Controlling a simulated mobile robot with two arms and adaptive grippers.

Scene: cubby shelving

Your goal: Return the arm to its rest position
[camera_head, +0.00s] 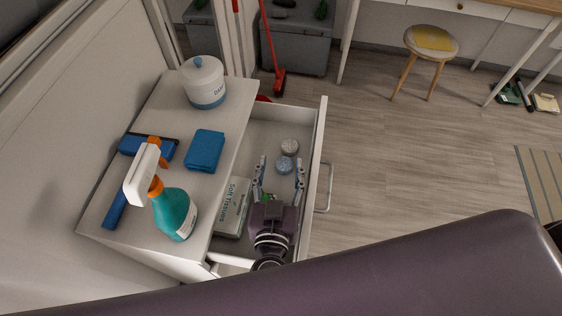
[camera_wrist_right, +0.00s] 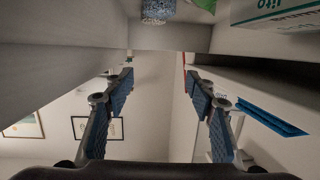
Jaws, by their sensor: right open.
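My right gripper (camera_head: 279,172) is over the open white drawer (camera_head: 321,130) in the head view, with its two fingers spread apart. No object shows between them. A soft tissues box (camera_head: 233,207) lies in the drawer left of the gripper. Something green (camera_head: 268,197) is partly hidden by the gripper. My left gripper is not in view.
The drawer handle (camera_head: 328,187) sticks out rightward. Open floor (camera_head: 420,150) lies right; a stool (camera_head: 432,42) stands beyond.

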